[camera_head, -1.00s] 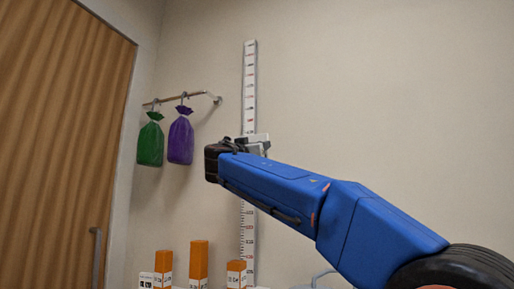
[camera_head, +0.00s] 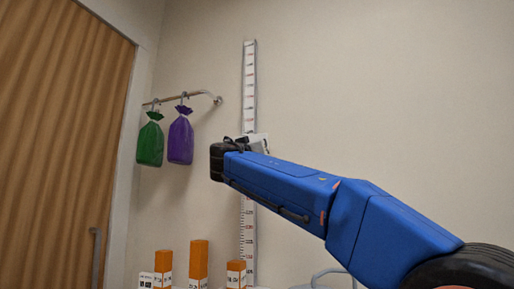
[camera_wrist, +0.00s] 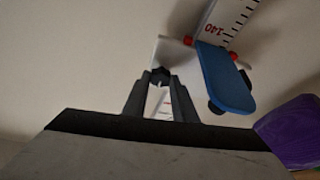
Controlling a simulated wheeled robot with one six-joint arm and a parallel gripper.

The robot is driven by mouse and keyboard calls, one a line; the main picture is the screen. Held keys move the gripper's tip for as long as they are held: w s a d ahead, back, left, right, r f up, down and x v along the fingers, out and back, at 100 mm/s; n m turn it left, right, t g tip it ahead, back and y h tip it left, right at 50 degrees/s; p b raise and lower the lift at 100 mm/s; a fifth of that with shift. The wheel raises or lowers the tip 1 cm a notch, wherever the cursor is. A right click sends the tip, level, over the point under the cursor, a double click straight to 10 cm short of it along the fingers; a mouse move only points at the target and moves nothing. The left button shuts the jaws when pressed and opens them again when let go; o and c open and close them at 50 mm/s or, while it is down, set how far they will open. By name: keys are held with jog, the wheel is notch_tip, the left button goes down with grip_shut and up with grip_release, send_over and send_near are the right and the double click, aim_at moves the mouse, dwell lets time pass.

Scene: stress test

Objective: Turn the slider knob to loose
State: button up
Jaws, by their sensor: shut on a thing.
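A tall white ruler (camera_head: 249,95) with printed marks stands upright against the wall; it also shows in the wrist view (camera_wrist: 231,14). A pale slider (camera_head: 262,143) sits partway up it, mostly hidden behind my arm in the head view. The wrist view shows the slider's blue paddle (camera_wrist: 222,80) beside the number 140, with red ends near it. A small black knob (camera_wrist: 160,74) sits left of the paddle. My gripper (camera_wrist: 160,82) has its two grey fingers closed around the knob.
A green bag (camera_head: 150,144) and a purple bag (camera_head: 181,140) hang from a wall rail (camera_head: 165,100) left of the ruler. Several orange-and-white boxes (camera_head: 198,262) stand below. A wooden door (camera_head: 60,140) is at the left. The wall right of the ruler is clear.

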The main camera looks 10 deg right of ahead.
jog(key=shift+s+d+r+n+g+y, duration=0.2)
jog(key=shift+n+y, duration=1.1)
jog(key=shift+n, duration=2)
jog(key=shift+w+a+r+n+g+y, duration=0.2)
jog(key=shift+n+y, duration=1.1)
jog(key=shift+n, duration=2)
jog(key=shift+s+d+n+g+y, duration=0.25)
jog(key=shift+n+y, duration=1.05)
jog(key=shift+n, duration=2)
jog(key=o, duration=1)
jog(key=shift+o, duration=0.2)
jog(key=v, duration=1.7)
jog(key=shift+s, duration=0.15)
